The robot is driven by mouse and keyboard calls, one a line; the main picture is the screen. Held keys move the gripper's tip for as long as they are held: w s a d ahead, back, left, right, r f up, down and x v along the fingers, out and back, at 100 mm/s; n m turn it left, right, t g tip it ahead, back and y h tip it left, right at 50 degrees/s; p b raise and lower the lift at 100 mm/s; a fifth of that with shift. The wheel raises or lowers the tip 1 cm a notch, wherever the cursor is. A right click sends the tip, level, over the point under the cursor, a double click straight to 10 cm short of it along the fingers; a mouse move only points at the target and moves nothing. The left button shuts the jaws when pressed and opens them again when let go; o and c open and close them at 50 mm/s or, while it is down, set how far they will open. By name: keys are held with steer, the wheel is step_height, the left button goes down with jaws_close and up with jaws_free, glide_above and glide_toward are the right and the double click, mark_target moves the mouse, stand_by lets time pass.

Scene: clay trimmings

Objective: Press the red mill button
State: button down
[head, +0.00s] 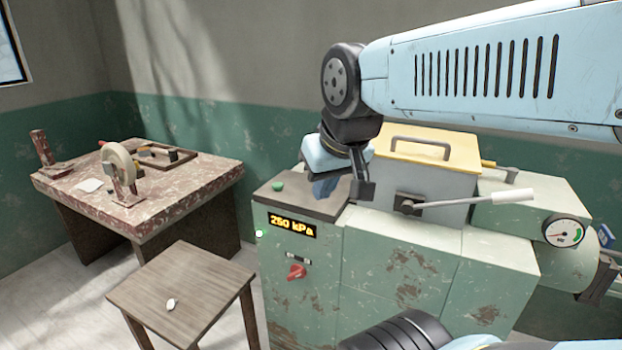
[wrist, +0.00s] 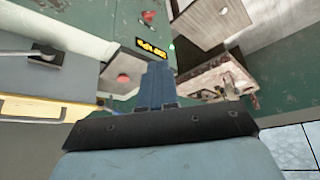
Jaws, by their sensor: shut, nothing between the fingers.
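The red mill button (wrist: 123,79) shows in the wrist view on the dark top panel (wrist: 118,92) of the green machine, just left of my fingers. In the head view my gripper and wrist hide it. My gripper (head: 325,193) is shut and empty, pointing down over that panel (head: 298,206). Its blue fingers also show in the wrist view (wrist: 157,68), beside the red button; I cannot tell how high they are above the panel. A green button (head: 277,186) stands at the panel's left end.
The machine's front has a 250 kPa display (head: 292,226) and a red knob (head: 297,271). A lever with a white grip (head: 512,196) and a yellow-lidded box (head: 425,147) lie right of the panel. A stool (head: 182,284) and worktable (head: 205,186) stand left.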

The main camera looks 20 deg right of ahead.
steer(key=w+d+m+t, duration=0.1)
steer(key=w+d+m, duration=0.2)
steer(key=w, duration=0.7)
steer(key=w+d+m+t, duration=0.1)
steer(key=w+d+m, duration=0.15)
steer(key=w, duration=0.85)
steer(key=w+d+f+m+h, duration=0.1)
steer(key=w+d+f+m, duration=0.2)
steer(key=w+d, duration=0.3)
steer(key=w+d+f+m+t+h, duration=0.1)
steer(key=w+d+f+m, duration=0.2)
steer(key=w+d, duration=0.3)
steer(key=shift+w+d+f+m+h, duration=0.15)
steer(key=shift+d+f+m+h, duration=0.2)
steer(key=shift+d+f, duration=0.6)
steer(key=shift+d+r, duration=0.1)
steer(key=shift+r, duration=0.15)
